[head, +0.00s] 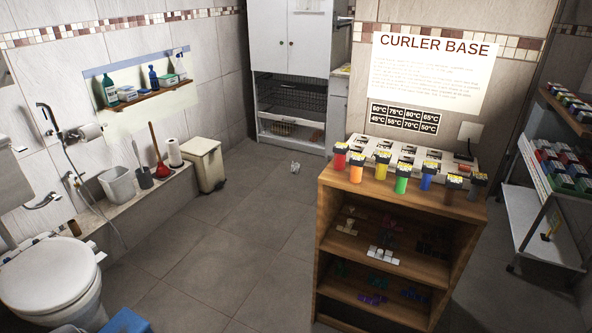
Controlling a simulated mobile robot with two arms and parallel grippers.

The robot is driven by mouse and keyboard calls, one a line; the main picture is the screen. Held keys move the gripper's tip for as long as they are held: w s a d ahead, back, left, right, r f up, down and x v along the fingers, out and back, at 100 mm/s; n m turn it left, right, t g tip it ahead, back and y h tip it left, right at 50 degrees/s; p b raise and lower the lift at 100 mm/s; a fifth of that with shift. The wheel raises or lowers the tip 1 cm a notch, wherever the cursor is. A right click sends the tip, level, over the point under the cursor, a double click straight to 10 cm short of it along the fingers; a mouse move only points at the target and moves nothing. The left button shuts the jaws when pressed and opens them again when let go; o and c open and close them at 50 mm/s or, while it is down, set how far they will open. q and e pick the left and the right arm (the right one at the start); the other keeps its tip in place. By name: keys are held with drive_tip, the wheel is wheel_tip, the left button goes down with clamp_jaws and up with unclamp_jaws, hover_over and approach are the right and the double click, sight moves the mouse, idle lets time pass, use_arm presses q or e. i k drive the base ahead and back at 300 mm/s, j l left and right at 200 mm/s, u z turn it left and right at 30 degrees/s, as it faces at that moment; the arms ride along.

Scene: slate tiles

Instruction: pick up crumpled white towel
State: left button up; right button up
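A small crumpled whitish thing (295,167) lies on the grey tile floor, in the far middle of the head view, in front of the white cabinet. It looks like the crumpled white towel, but it is too small to tell for sure. Neither of my grippers shows in the head view.
A wooden shelf unit (398,208) with coloured curlers on top stands at the right front. A white cabinet (291,75) stands behind. A beige pedal bin (205,165), a ledge and a toilet (50,278) line the left. The grey floor (230,240) between is clear.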

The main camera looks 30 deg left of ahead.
sight(295, 166)
drive_tip(key=i+j+u, duration=1)
drive_tip(key=i+u, duration=0.7)
drive_tip(key=i+z, duration=0.15)
drive_tip(key=i, duration=0.45)
drive_tip(key=i+z, duration=0.1)
drive_tip(key=i, duration=0.5)
drive_tip(key=i+j+z, duration=0.15)
drive_tip(key=i, duration=0.4)
drive_tip(key=i+j+z, duration=0.1)
drive_tip(key=i, duration=0.5)
